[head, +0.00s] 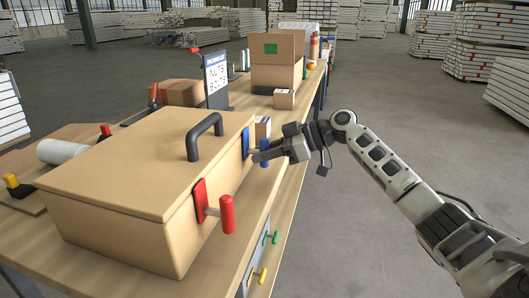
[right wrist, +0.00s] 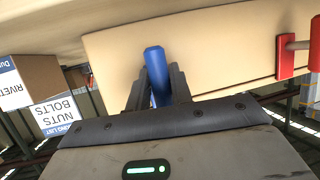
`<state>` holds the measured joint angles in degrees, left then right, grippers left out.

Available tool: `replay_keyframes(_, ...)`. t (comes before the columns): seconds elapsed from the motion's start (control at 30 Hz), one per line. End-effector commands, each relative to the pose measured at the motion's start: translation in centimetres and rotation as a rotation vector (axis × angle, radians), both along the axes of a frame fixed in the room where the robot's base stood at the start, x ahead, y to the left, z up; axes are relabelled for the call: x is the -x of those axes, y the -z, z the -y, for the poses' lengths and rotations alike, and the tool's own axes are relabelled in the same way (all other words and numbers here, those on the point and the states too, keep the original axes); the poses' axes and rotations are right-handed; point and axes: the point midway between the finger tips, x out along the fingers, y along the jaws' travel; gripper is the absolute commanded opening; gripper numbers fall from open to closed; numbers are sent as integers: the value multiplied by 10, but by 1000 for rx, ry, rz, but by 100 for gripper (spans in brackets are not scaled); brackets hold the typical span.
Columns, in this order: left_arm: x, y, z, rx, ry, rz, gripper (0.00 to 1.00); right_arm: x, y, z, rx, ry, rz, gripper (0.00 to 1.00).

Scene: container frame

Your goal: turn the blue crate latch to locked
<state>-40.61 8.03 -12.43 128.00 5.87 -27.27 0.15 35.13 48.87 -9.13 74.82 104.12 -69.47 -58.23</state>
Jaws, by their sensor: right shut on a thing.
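The tan crate (head: 105,228) stands on the workbench with its lid down and a dark handle on top. The blue latch has a plate (head: 246,143) on the crate's right side and a blue handle (head: 264,146) standing out from it. My right gripper (head: 260,156) reaches in from the right and is shut on the blue handle. In the right wrist view, the blue handle (right wrist: 154,60) shows between the two dark fingers (right wrist: 157,92). The fingers hide part of the handle and its pivot. My left gripper is not in view.
A red latch with a red handle (head: 227,214) sticks out nearer on the same crate side. Cardboard boxes (head: 277,62) and a sign (head: 216,76) stand farther back. Green and yellow handles (head: 258,276) are below the bench edge. Open floor lies to the right.

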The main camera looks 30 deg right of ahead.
Motion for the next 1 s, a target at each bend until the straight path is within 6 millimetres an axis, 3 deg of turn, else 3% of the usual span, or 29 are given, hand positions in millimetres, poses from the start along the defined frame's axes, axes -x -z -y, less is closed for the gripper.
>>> replay_keyframes(0.23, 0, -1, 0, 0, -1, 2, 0, 2, 3, -2, 0, -9, -10, 0)
replay_keyframes(0.27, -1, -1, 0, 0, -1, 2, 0, 2, 3, -2, 0, -9, -10, 24)
replay_keyframes(0.33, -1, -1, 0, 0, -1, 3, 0, 2, 3, -2, 0, -9, -9, 41)
replay_keyframes(0.73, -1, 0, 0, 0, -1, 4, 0, 5, -1, 6, 1, -3, -5, 41)
replay_keyframes(1.0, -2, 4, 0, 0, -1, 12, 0, 37, -21, 47, 3, 0, -5, 41)
